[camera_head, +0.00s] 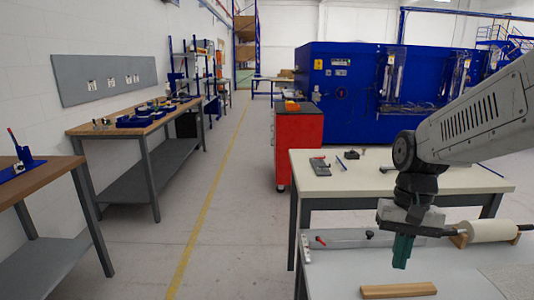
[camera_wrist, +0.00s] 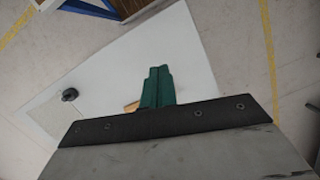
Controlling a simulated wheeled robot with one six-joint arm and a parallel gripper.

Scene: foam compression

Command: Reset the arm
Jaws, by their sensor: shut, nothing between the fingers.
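My gripper (camera_head: 402,262) hangs from my grey arm at the right of the head view, with its green fingers pointing down. The fingers are shut with nothing between them. It is above the near light-topped table (camera_head: 330,282). In the wrist view my gripper (camera_wrist: 159,70) shows its green fingers together over the pale table top (camera_wrist: 188,45). A wooden block (camera_head: 398,290) lies on the near table just below the gripper in the head view. Part of the block (camera_wrist: 131,106) shows beside the fingers in the wrist view.
A cream table (camera_head: 430,178) with small tools stands beyond, near a red cabinet (camera_head: 298,145) and a blue machine (camera_head: 345,80). Workbenches (camera_head: 135,120) line the left wall. The aisle (camera_head: 225,200) is clear.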

